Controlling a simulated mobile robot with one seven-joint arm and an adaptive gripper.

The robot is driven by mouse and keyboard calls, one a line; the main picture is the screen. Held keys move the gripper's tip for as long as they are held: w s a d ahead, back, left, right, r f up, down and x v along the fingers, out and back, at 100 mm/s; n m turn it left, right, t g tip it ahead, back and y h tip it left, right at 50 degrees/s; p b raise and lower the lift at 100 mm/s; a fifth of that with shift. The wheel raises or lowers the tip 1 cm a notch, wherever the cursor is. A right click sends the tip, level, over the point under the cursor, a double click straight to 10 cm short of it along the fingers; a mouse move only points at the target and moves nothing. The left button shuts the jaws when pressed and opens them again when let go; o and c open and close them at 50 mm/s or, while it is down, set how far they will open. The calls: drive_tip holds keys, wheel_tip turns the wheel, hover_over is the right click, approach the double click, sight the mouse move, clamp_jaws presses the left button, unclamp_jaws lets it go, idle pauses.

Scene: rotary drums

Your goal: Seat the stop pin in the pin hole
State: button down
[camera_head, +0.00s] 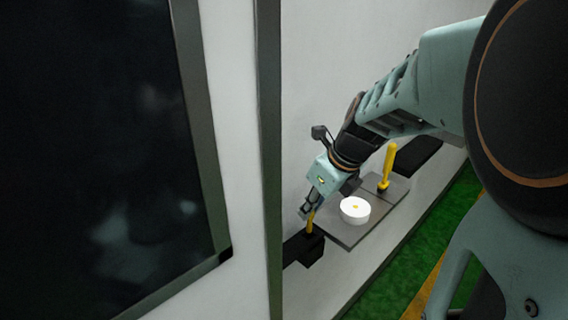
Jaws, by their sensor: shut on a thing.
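My gripper (308,209) is at the left end of a grey shelf, pointing down. It is shut on a thin yellow pin (310,223), whose lower end meets a black block (304,250) under it. I cannot tell whether the pin is in a hole or only touching or above the block. The pin hole itself cannot be made out. A white round drum (355,210) with a small yellow centre lies on the shelf, right of my gripper.
A yellow upright handle (389,165) stands on the grey shelf (347,235) behind the drum. A dark box (418,156) is farther right along the white wall (310,90). A grey post (269,160) and large dark panel (100,150) fill the left. Green floor (425,232) lies below.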

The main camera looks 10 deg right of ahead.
sight(312, 219)
drive_tip(key=shift+f+b, duration=1.4)
drive_tip(key=shift+f, duration=1.05)
drive_tip(key=shift+f, duration=0.15)
drive_tip(key=c, duration=1.9)
unclamp_jaws()
wheel_tip(312, 219, up, 10)
drive_tip(key=shift+r, duration=0.1)
drive_tip(key=shift+d, duration=0.1)
